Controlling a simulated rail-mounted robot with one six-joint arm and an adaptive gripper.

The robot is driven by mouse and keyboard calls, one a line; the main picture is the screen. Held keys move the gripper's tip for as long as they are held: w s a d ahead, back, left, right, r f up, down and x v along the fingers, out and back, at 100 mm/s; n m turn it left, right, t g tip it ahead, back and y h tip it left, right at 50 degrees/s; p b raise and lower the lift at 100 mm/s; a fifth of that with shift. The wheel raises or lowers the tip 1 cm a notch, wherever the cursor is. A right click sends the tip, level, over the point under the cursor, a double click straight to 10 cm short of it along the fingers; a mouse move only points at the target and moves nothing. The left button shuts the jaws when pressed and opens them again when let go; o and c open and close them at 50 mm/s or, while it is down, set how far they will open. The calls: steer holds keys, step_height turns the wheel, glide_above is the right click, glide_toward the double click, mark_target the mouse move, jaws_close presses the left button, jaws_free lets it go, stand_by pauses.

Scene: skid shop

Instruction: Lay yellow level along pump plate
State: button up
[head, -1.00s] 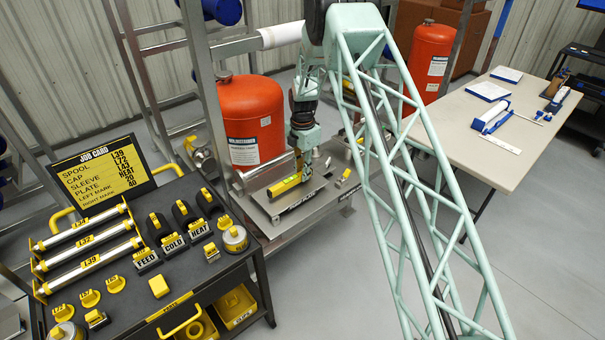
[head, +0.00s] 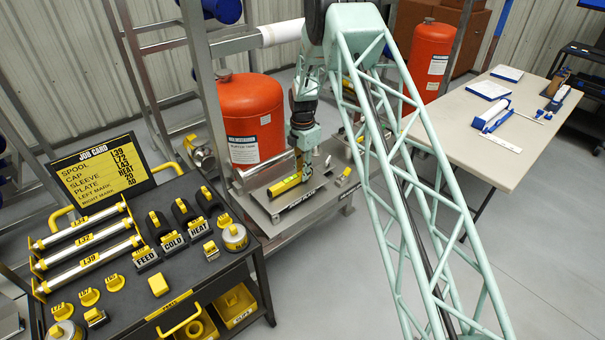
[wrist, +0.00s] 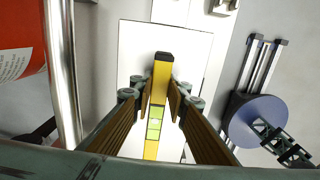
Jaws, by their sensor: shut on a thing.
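The yellow level (wrist: 154,124) is a slim yellow bar with a black end and a green vial. My gripper (wrist: 160,100) is shut on it, with a finger on each long side. In the head view the level (head: 284,185) is at the pump plate, under my gripper (head: 299,171). The pump plate (wrist: 190,56) shows as a bright rectangle beneath the level in the wrist view, and the level runs roughly along its long side. The plate's dark front edge (head: 294,204) shows in the head view. I cannot tell whether the level touches the plate.
A red tank (head: 250,112) stands close behind the plate, with a metal upright (head: 207,75) at its left. A black cart (head: 215,265) with spools, caps and sleeves is at front left. A beige table (head: 480,130) is at right. Floor between is clear.

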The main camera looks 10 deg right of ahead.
steer(key=shift+f+b, duration=0.3)
steer(key=shift+b, duration=0.05)
stand_by(0.4)
steer(key=o, duration=0.9)
steer(key=shift+r, duration=0.1)
steer(key=shift+c, duration=0.6)
steer(key=shift+r+p, duration=0.8)
steer(key=shift+r, duration=3.1)
steer(key=shift+r, duration=0.1)
